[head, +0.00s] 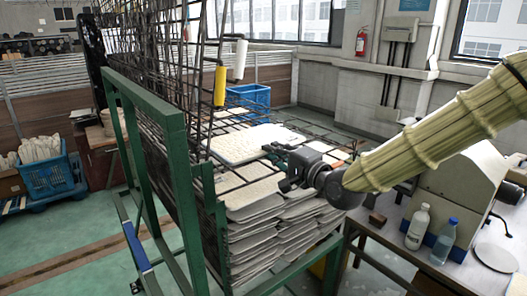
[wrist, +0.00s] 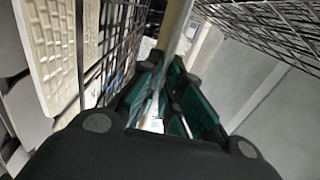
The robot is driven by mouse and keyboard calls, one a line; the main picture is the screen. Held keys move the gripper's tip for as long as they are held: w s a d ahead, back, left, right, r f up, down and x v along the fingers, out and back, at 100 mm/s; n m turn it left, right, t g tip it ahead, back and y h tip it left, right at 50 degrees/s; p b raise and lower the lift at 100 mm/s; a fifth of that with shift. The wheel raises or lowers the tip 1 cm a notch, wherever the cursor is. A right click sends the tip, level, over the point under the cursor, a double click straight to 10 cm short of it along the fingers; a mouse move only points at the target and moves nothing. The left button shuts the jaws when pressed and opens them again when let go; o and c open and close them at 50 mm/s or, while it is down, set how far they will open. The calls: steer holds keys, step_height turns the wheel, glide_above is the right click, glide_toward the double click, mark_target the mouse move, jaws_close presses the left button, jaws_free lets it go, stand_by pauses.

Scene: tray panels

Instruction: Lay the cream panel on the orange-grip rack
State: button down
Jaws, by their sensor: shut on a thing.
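The cream panel (head: 250,141) lies about level above the stack in the head view, its right end at my gripper (head: 272,151). In the wrist view my gripper (wrist: 160,100) has its green-padded fingers closed on a thin pale edge, which looks like this panel (wrist: 180,35) seen edge-on. A small orange-red bit (head: 336,163) shows just behind my wrist; it may be the orange grip, mostly hidden. Wire racks (head: 165,75) stand raised at the left, one with a yellow grip (head: 220,86) and one with a white grip (head: 239,61). I cannot tell whether the panel touches the rack below.
A green frame (head: 182,180) holds the racks, with several loaded panels (head: 270,235) stacked below. Another textured panel (wrist: 45,50) shows in the wrist view. A bench with two bottles (head: 418,227) stands right. A blue crate (head: 248,98) is behind.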

steer(key=shift+w+f, duration=0.5)
steer(key=shift+w, duration=0.05)
step_height(320, 180, down, 8)
steer(key=b, duration=0.5)
steer(key=shift+s+d+r, duration=0.15)
steer(key=shift+s, duration=0.15)
stand_by(0.5)
